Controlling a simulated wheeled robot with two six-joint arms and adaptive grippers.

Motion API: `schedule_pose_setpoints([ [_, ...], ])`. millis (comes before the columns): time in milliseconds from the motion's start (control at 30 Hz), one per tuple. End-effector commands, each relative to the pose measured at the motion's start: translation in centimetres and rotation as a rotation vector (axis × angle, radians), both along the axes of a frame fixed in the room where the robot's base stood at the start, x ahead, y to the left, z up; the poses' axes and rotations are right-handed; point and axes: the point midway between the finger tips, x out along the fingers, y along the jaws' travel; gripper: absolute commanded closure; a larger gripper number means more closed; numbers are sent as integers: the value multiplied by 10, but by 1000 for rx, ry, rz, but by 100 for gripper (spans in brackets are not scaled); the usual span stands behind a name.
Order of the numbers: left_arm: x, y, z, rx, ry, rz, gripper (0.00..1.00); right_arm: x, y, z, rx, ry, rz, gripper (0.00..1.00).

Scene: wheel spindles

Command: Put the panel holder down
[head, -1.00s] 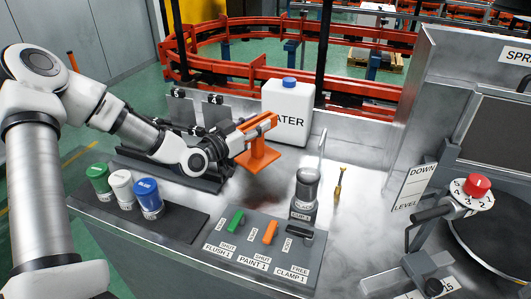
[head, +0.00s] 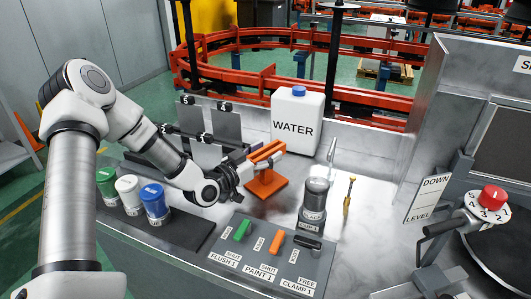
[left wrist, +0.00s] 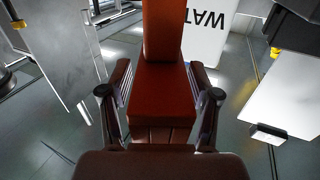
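The orange panel holder (head: 268,185) has a flat base and an upright with an arm on top. My left gripper (head: 240,175) is shut on the holder from the left. In the left wrist view the two fingers (left wrist: 160,105) lie along both sides of the orange body of the holder (left wrist: 162,85). My right gripper is not in view.
A white water container (head: 297,122) stands behind. Grey panels (head: 222,122) hang in a rack to the left. Green, white and blue cans (head: 153,203) stand front left. A lever panel (head: 270,255), a grey cup (head: 315,200) and a yellow tool (head: 348,197) are near.

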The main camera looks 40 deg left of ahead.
Motion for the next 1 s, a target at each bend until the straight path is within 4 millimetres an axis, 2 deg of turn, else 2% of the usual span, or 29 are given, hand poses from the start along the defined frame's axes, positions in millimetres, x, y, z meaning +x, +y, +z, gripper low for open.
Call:
schedule_pose_setpoints([
  [167,-1,0,5,-1,0,1,38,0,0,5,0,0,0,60],
  [367,-27,6,6,-9,-1,5,38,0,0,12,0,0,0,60],
  [567,-62,11,8,-10,-1,6,38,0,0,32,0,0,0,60],
  [600,-68,13,11,-10,1,5,38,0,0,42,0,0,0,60],
  [767,-92,15,11,-8,0,6,38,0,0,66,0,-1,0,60],
  [833,-103,18,13,-7,2,4,38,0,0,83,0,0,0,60],
  [1000,-117,19,6,-2,0,2,38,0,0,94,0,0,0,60],
])
